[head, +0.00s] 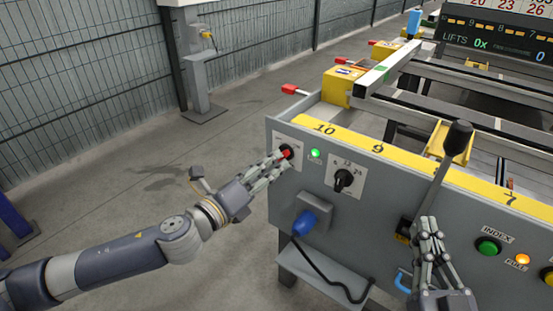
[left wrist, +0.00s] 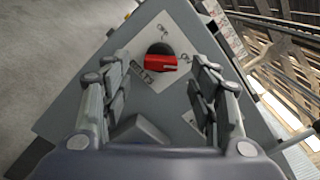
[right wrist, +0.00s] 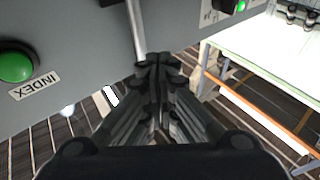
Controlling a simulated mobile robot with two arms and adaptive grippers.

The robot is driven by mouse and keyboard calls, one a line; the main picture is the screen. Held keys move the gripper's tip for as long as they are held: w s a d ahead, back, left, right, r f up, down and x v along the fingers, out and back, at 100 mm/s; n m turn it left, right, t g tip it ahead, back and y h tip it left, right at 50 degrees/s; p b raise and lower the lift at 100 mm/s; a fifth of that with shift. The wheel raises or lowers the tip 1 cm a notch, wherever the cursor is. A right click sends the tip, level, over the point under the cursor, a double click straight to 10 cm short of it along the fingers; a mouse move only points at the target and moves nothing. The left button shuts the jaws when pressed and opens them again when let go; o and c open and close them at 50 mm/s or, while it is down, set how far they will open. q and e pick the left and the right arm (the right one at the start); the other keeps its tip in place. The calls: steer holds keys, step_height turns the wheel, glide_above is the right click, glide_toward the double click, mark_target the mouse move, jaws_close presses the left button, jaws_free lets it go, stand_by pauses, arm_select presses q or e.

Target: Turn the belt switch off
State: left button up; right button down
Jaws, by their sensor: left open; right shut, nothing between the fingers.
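The likely belt switch, a black rotary switch with a red handle (head: 286,154), sits at the left end of the grey control panel (head: 380,226). In the left wrist view the red handle (left wrist: 160,63) lies between the fingertips, turned nearly level across the picture. My left gripper (head: 279,160) is open and its fingertips are close to the switch; contact cannot be told. A green lamp (head: 315,154) beside the switch is lit. My right gripper (head: 428,222) is shut and empty, in front of the panel by the lever.
A black selector knob (head: 343,179) and a blue plug (head: 304,222) are right of and below the switch. A tall black-knobbed lever (head: 445,170) rises beside my right gripper. A green INDEX button (head: 488,246) is further right. Open floor lies at left.

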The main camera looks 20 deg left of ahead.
arm_select(q)
steer(key=shift+x, duration=2)
steer(key=c, duration=1.1)
